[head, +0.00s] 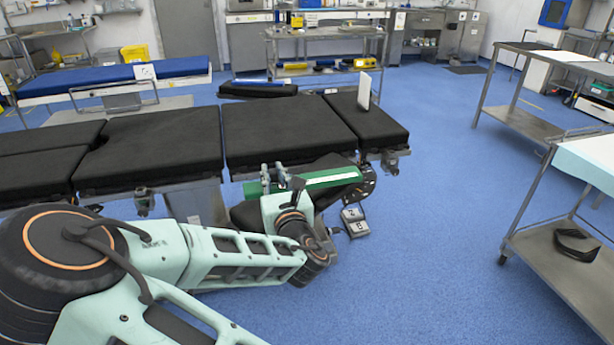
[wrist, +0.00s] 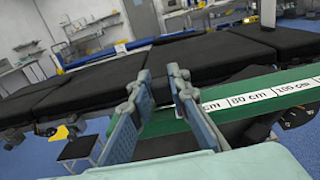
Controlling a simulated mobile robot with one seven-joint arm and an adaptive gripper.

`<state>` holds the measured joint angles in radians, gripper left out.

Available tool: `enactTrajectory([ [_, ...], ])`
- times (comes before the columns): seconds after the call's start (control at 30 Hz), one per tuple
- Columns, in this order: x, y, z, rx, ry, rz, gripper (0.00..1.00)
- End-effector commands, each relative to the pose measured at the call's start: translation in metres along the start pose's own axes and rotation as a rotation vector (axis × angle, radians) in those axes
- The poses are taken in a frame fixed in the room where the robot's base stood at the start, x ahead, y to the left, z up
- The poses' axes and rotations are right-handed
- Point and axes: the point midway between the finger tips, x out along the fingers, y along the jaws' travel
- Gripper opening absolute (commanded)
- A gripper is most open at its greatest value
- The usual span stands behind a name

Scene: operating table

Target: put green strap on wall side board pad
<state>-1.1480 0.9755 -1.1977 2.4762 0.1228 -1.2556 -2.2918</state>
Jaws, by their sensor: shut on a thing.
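The green strap (head: 325,180) is a flat green band with a white centimetre-marked strip, just off the near edge of the operating table. It also shows in the wrist view (wrist: 215,117), running right from between my fingers. My gripper (head: 272,176) is shut on the strap near its left end; its two blue-grey fingers also show in the wrist view (wrist: 160,92). A narrow black board pad (head: 258,91) lies beyond the table's far edge, on the wall side, with nothing green on it. My arm partly hides the area under the gripper.
Black table pads (head: 280,130) stretch across the middle. A white upright plate (head: 364,91) stands on the right end pad. A near-side black pad (head: 246,216) lies below my gripper. Steel trolleys (head: 555,270) stand at right.

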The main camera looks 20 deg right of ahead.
Motion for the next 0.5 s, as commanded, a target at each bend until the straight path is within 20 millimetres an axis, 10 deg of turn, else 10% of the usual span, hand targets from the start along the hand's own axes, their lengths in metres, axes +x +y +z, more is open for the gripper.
enactTrajectory([
  [0.2,-0.010,0.020,0.045,-0.002,-0.001,0.001,0.00],
  [0.5,-0.001,0.021,0.044,-0.003,-0.002,-0.002,0.00],
])
